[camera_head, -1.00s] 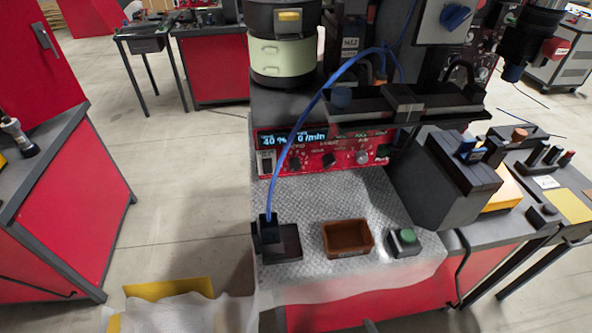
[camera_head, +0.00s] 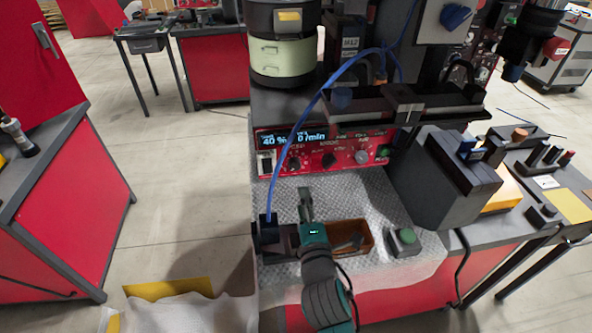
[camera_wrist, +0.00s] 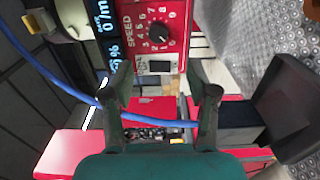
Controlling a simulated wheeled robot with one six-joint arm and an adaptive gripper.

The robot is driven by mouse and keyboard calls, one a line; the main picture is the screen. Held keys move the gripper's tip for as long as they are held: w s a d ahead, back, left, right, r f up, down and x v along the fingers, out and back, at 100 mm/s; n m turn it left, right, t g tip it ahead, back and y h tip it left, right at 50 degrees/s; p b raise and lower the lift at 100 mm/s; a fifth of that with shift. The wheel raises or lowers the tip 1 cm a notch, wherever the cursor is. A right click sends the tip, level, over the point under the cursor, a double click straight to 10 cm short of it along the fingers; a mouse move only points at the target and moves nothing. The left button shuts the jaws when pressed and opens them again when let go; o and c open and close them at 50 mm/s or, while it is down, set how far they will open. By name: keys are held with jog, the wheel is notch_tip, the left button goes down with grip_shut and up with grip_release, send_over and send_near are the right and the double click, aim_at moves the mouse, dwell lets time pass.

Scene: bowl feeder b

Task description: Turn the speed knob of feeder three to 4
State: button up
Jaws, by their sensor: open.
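The red control panel (camera_head: 328,146) faces me in the head view; its lit display (camera_head: 291,139) reads about 40 % and 0 /min. The black speed knob (camera_head: 293,163) is at its left part, right of a rocker switch (camera_head: 264,163). In the wrist view the knob (camera_wrist: 158,33) appears sideways, under the word SPEED, ringed by a number scale; I cannot read its pointer surely. My gripper (camera_head: 328,217) is open and empty, low in front of the panel. In the wrist view its fingertips (camera_wrist: 163,88) stand apart, and the knob shows beyond the gap. No contact shows.
A blue cable (camera_head: 296,125) arcs down in front of the panel's left part to a dark block (camera_head: 283,241). A brown tray (camera_head: 367,229) is partly covered by my gripper. A green button box (camera_head: 405,242) stands right of it.

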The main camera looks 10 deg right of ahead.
aim_at(295, 167)
jog(key=w, duration=1.1)
jog(key=shift+r, duration=0.15)
grip_shut()
